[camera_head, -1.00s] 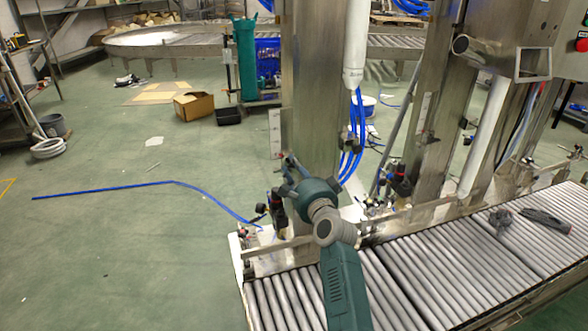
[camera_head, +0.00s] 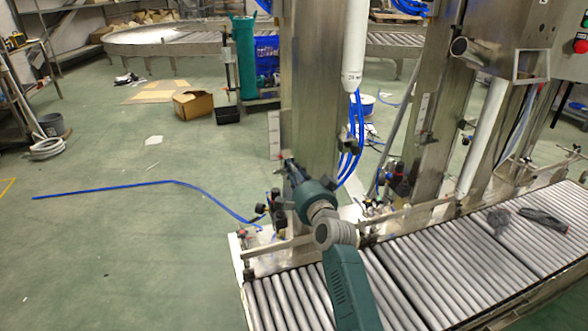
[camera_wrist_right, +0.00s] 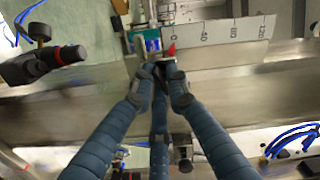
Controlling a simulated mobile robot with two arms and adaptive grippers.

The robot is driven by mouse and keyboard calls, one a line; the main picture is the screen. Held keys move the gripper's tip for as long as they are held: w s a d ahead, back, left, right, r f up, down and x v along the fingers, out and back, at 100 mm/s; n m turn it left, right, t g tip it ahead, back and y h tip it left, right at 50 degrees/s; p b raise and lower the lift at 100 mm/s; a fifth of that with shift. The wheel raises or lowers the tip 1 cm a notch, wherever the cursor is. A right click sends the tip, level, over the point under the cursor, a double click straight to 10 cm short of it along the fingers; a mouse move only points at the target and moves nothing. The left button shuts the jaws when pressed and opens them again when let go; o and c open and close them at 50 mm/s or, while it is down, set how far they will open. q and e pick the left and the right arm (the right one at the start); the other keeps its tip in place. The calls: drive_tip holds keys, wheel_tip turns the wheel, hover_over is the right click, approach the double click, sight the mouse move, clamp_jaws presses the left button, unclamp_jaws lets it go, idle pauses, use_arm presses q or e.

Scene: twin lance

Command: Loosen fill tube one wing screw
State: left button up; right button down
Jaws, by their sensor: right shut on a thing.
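My right gripper (camera_head: 289,165) reaches up to the near face of the left steel column (camera_head: 312,90). In the right wrist view its blue-grey fingers (camera_wrist_right: 160,76) are shut together on a small part at the column, beside the red pointer (camera_wrist_right: 171,50) and the ruler scale (camera_wrist_right: 225,30). That part seems to be the wing screw, but the fingertips hide most of it. The white fill tube (camera_head: 354,50) hangs to the right of the column. My left gripper is not in view.
Blue hoses (camera_head: 352,140) hang close to the right of my gripper. A black fitting with a red ring (camera_wrist_right: 62,56) stands out at the left of the wrist view. The roller conveyor (camera_head: 440,270) runs below my arm.

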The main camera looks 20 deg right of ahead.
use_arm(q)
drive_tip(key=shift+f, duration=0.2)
use_arm(e)
drive_tip(key=shift+a+r+n, duration=0.1)
drive_tip(key=shift+r+n, duration=0.25)
drive_tip(key=shift+n, duration=0.05)
drive_tip(key=shift+n+p, duration=0.55)
drive_tip(key=shift+n, duration=0.45)
use_arm(q)
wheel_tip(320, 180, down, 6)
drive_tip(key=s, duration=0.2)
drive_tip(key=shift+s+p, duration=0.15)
drive_tip(key=shift+p, duration=0.2)
use_arm(e)
drive_tip(key=shift+a+n, duration=0.1)
drive_tip(key=shift+n, duration=0.9)
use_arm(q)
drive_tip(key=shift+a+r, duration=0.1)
